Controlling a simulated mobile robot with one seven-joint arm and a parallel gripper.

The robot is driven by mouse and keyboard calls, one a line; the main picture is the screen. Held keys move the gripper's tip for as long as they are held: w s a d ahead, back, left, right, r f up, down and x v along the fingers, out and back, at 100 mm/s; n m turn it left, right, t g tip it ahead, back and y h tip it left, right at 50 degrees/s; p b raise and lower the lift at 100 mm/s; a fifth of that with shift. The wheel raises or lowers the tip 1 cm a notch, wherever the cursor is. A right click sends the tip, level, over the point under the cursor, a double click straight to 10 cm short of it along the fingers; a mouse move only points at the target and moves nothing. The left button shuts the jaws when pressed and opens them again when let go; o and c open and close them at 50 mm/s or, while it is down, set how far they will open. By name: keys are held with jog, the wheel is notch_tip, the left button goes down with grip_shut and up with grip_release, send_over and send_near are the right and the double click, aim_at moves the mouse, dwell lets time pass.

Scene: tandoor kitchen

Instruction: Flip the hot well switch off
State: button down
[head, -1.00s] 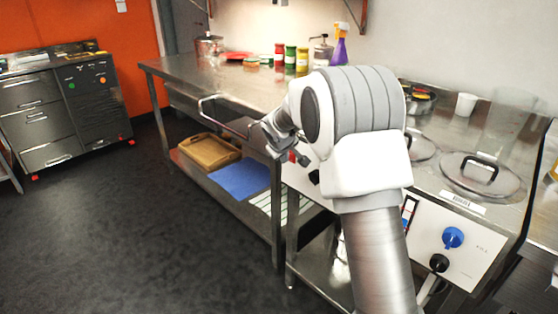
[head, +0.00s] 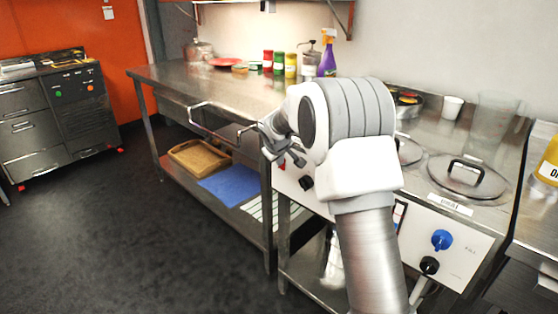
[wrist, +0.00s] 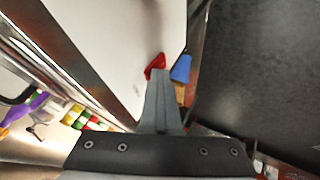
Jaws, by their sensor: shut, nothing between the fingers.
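The hot well unit's white front panel (head: 465,255) faces me on the right in the head view, with a blue knob (head: 442,240) and a black knob (head: 429,265). A striped red, white and blue piece on the panel is partly hidden behind my arm. My gripper (head: 292,158) is shut and empty at the panel's left end. In the wrist view my gripper's fingers (wrist: 161,76) are together, their tips close to a red part (wrist: 155,66) on the white panel (wrist: 120,50). I cannot tell whether they touch it, or which way a switch stands.
Lidded wells (head: 468,177) and a white cup (head: 452,107) are on the unit's top. A steel table (head: 190,85) with jars and a purple spray bottle (head: 327,55) stands left of it. Its lower shelf holds a blue board (head: 232,186). The dark floor at left is clear.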

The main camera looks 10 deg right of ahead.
jog(key=shift+r, duration=0.1)
jog(key=shift+r+p, duration=0.65)
jog(key=shift+r, duration=0.1)
